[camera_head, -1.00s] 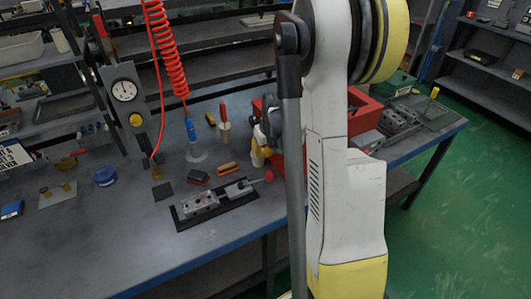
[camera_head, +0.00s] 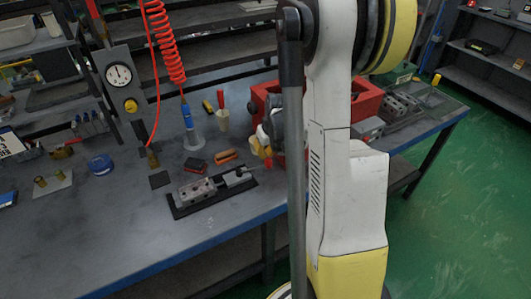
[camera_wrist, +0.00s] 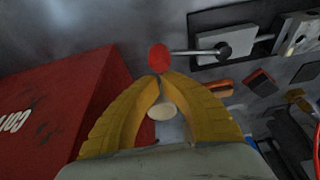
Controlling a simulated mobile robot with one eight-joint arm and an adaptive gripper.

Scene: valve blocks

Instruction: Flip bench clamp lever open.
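The bench clamp (camera_head: 236,177) is a grey block on a dark base plate (camera_head: 182,211) on the bench. In the wrist view its grey body (camera_wrist: 225,44) is at upper right, and its lever (camera_wrist: 190,52) reaches left to a round red knob (camera_wrist: 158,57). My gripper (camera_wrist: 159,77) has yellow fingers that curve together, with the tips seeming to meet right by the near side of the knob. The knob shows in full beyond the tips, not between them; whether they touch it is unclear. In the head view my gripper (camera_head: 265,157) is beside the lever end, partly hidden by my arm.
A red box (camera_wrist: 65,105) fills the left of the wrist view. A drilled grey valve block (camera_head: 197,190) sits on the same base plate. An orange piece (camera_head: 225,156), a blue-white stand (camera_head: 189,130) and a gauge (camera_head: 120,75) stand behind.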

